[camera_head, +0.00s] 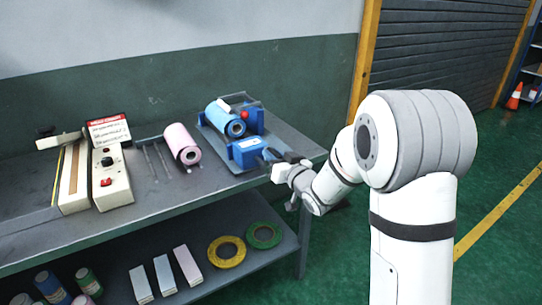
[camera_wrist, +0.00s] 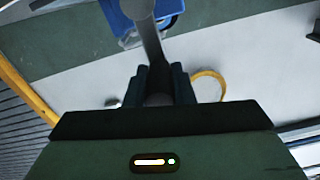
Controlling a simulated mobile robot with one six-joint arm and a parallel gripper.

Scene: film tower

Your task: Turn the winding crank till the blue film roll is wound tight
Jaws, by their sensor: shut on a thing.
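The blue film roll (camera_head: 222,118) lies across the blue winding machine at the right end of the workbench, in the head view. The machine's blue housing (camera_head: 246,153) stands in front of the roll. My gripper (camera_head: 279,161) is at the right side of this housing. In the wrist view my gripper (camera_wrist: 160,88) is shut on the end of a grey bar, the winding crank (camera_wrist: 149,40), which runs up to a blue part of the machine (camera_wrist: 130,14). In the head view the crank is mostly hidden by my gripper.
A pink roll (camera_head: 182,143) lies left of the machine on the workbench (camera_head: 150,193). A cream device (camera_head: 110,183) with a red switch and a sign (camera_head: 108,130) stand further left. The lower shelf holds yellow (camera_head: 226,252) and green (camera_head: 263,236) rings, boxes and cans.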

